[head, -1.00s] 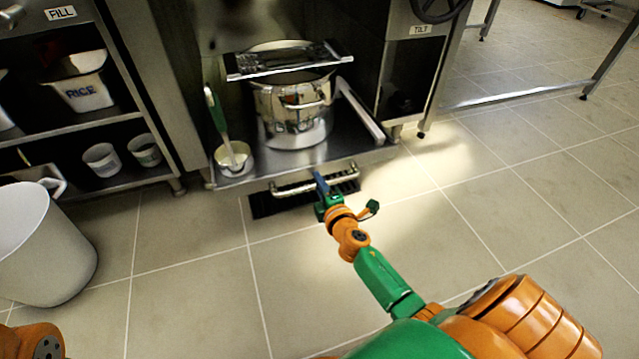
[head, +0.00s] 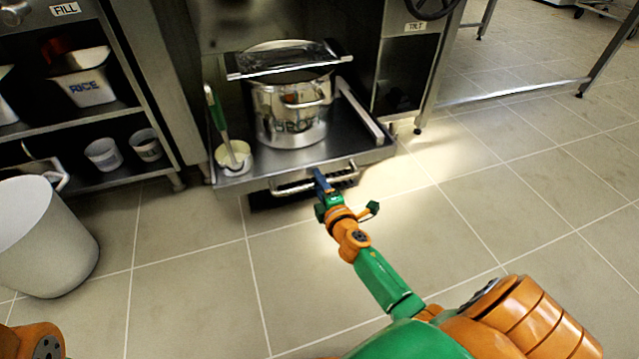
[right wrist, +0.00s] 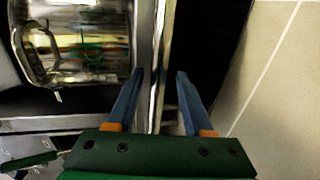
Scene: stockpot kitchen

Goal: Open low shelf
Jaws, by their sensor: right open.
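The low shelf (head: 225,184) is a steel pull-out tray under the counter, standing out over the floor. A bar handle (head: 284,188) runs along its front. My right gripper (head: 319,180) is at the handle; in the right wrist view its two blue fingers (right wrist: 158,88) are apart, with the steel handle bar (right wrist: 159,62) between them. I cannot tell whether either finger touches the bar. A shiny stockpot (head: 290,115) stands on the shelf and also shows in the right wrist view (right wrist: 75,50). My left gripper is not in view.
A large white bucket (head: 40,240) is on the floor at left. An open rack (head: 60,130) holds a rice bin (head: 86,80) and cups. The tiled floor at right is clear.

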